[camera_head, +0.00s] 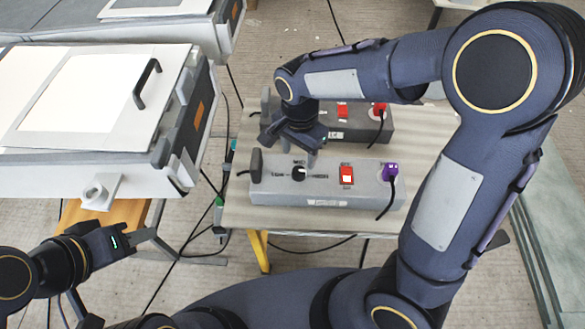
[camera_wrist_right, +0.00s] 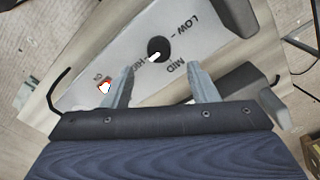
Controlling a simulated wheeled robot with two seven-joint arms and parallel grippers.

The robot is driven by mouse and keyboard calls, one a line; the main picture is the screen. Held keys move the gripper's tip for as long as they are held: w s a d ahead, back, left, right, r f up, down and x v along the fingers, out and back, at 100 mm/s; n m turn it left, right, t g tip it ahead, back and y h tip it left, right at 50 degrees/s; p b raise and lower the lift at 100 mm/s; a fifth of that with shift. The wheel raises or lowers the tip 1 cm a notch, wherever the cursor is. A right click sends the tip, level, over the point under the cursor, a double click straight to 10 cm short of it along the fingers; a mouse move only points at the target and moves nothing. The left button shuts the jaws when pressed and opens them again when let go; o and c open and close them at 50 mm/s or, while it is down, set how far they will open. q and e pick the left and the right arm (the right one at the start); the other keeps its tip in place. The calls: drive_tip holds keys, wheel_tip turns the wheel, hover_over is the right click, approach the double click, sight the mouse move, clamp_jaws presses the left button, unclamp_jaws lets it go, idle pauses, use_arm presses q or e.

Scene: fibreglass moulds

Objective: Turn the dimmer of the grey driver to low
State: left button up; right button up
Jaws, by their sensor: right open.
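The grey driver (camera_head: 228,195) is a long light-grey box on the table, with a round black dimmer knob (camera_head: 298,173) on top. LOW, MID and HIGH are printed around the knob. In the right wrist view the knob (camera_wrist_right: 158,48) has a white pointer turned towards the HIGH side. My right gripper (camera_head: 313,152) hangs above the driver, just behind the knob; in the wrist view its fingers (camera_wrist_right: 160,76) are apart and empty, with the knob beyond their tips. My left gripper (camera_head: 143,241) is at the lower left, away from the driver; its finger gap is unclear.
The driver also carries a red switch (camera_head: 346,175) and a purple plug (camera_head: 390,171) with a black cable. A darker driver (camera_head: 345,122) stands behind it, partly hidden by my right arm. A white mould case (camera_head: 90,110) stands left of the table (camera_head: 300,225). Cables run across the floor.

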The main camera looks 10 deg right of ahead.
sight(299, 171)
wheel_tip(299, 171, down, 7)
drive_tip(key=shift+r+b, duration=0.1)
drive_tip(key=shift+b, duration=0.2)
drive_tip(key=c, duration=1)
drive_tip(key=shift+o, duration=0.2)
